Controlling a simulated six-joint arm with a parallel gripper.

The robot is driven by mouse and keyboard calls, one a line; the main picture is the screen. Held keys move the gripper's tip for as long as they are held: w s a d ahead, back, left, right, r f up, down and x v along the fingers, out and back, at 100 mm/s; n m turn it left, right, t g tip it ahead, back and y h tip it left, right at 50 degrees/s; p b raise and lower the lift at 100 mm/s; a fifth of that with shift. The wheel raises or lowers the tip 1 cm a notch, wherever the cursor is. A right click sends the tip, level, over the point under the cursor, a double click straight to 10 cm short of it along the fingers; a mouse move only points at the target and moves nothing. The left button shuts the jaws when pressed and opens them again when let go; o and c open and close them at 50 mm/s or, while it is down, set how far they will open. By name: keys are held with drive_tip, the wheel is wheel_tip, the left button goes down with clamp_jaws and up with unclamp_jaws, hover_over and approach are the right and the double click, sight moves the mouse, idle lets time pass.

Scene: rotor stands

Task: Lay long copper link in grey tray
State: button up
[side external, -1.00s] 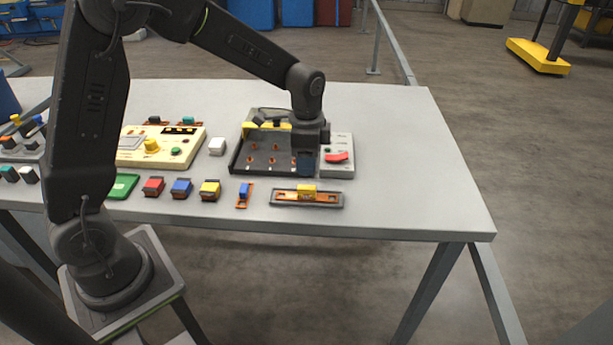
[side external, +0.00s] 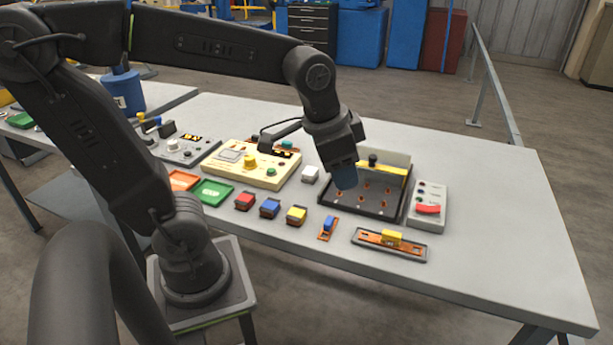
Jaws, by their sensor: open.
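The long copper link (side external: 375,238) is an orange-brown strip with a yellow block on top. It lies lengthwise in the narrow grey tray (side external: 420,257) near the table's front edge. My gripper (side external: 346,178) is apart from both, to the left and further back, in front of the left part of a dark open box in this view. Its blue fingertips point down and look empty. They are seen from the side, so the gap between them is hard to make out.
The dark box (side external: 366,207) holds several copper-coloured posts and a yellow bar. A short blue-topped copper piece (side external: 328,227) and coloured blocks line the front. The table's right end is clear.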

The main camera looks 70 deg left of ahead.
drive_tip(key=s+n+t, duration=0.1)
drive_tip(key=s+n, duration=0.1)
drive_tip(key=s, duration=0.4)
drive_tip(key=shift+s+d+n+t, duration=0.2)
drive_tip(key=shift+s+n+t, duration=0.1)
drive_tip(key=shift+n, duration=0.1)
drive_tip(key=shift+f, duration=0.1)
idle(0.6)
